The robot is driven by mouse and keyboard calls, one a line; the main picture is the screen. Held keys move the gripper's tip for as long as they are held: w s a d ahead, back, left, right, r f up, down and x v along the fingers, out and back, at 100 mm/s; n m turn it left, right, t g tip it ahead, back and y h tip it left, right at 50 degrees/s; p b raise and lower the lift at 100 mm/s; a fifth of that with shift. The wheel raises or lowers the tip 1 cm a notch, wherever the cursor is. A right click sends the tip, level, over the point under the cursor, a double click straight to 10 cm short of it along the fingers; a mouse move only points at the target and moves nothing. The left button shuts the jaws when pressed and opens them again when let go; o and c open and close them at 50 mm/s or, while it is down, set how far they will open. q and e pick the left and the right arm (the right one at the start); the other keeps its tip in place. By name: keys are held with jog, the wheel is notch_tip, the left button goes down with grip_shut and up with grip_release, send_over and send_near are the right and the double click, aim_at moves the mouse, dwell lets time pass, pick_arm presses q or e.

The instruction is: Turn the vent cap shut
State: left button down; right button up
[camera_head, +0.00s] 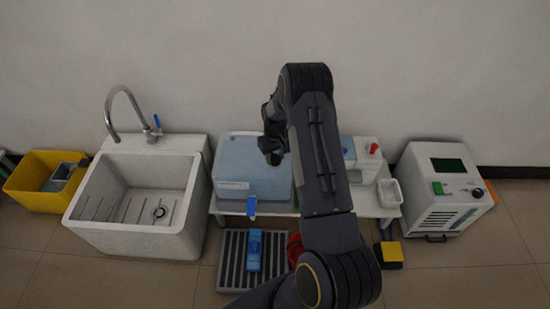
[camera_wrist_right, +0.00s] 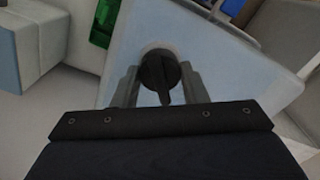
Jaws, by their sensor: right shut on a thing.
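The vent cap (camera_wrist_right: 158,72) is a round dark knob with a raised bar, on the pale blue lid of a box. The box (camera_head: 235,170) stands on the low white table in the head view. My right gripper (camera_head: 273,157) reaches down over the right part of that lid. In the right wrist view its two grey fingers (camera_wrist_right: 159,80) stand on either side of the cap and are shut on it. In the head view the gripper hides the cap. My left gripper is in neither view.
A stone sink (camera_head: 135,225) with a tap stands left of the table (camera_head: 375,208). A yellow bin (camera_head: 30,185) is at far left. A white machine (camera_head: 440,190) stands at right. A grey slatted mat (camera_head: 235,275) lies on the floor in front.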

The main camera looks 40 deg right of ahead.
aim_at(275, 155)
jog(key=n+b, duration=0.1)
jog(key=n, duration=0.4)
jog(key=shift+n+b, duration=0.4)
jog(key=shift+n, duration=2.1)
jog(key=o, duration=1)
jog(key=shift+c, duration=0.2)
notch_tip(275, 155, up, 8)
jog(key=shift+f+p, duration=0.1)
jog(key=shift+p, duration=0.75)
